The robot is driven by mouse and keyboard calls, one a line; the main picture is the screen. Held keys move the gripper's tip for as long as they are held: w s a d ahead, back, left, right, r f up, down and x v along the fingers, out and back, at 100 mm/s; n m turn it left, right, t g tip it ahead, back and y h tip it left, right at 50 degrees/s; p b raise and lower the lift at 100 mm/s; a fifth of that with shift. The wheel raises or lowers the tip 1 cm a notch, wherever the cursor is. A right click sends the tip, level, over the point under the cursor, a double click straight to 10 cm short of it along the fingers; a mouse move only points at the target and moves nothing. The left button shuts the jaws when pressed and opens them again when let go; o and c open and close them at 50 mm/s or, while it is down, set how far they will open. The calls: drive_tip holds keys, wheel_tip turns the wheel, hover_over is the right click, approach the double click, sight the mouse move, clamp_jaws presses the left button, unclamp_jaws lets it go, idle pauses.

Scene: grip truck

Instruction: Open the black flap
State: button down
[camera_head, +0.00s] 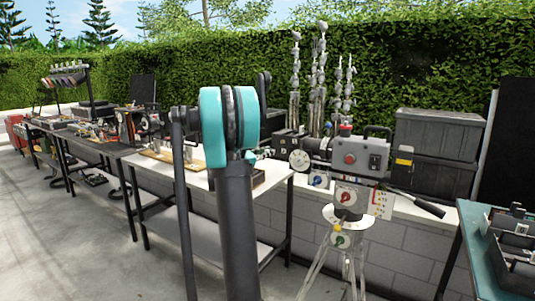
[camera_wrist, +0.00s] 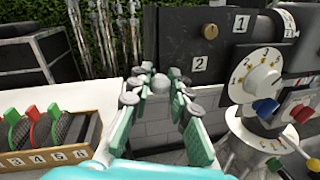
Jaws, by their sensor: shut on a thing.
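A black box-shaped panel (camera_wrist: 175,45) with labels 1 and 2 and a brass knob fills the upper middle of the wrist view. The flap may be part of it, but I cannot make out its outline. In the head view the black box (camera_head: 288,143) is at the left end of the camera-like device (camera_head: 345,155). My gripper (camera_wrist: 158,88) is just below the panel's lower left edge, its green-and-grey fingers closed around a small round grey piece (camera_wrist: 160,84). I cannot tell whether that piece belongs to the flap. My arm mostly hides the gripper in the head view.
White numbered dials (camera_wrist: 255,75) with coloured knobs are right of my gripper. A wooden rack (camera_wrist: 50,160) of red and green pieces is at lower left. Metal stands (camera_head: 319,80) rise behind, before a hedge. Stacked black cases (camera_head: 440,140) are to the right.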

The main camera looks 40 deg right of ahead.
drive_tip(key=w+a+r+m+t+y, duration=0.2)
drive_tip(key=w+r+m, duration=0.4)
drive_tip(key=m, duration=0.8)
drive_tip(key=shift+w+a+r+m+t+y, duration=0.3)
drive_tip(key=shift+a+r+m+y, duration=0.1)
drive_tip(key=shift+r+y, duration=0.15)
idle(0.5)
drive_tip(key=c, duration=1.4)
unclamp_jaws()
drive_tip(key=v, duration=1.2)
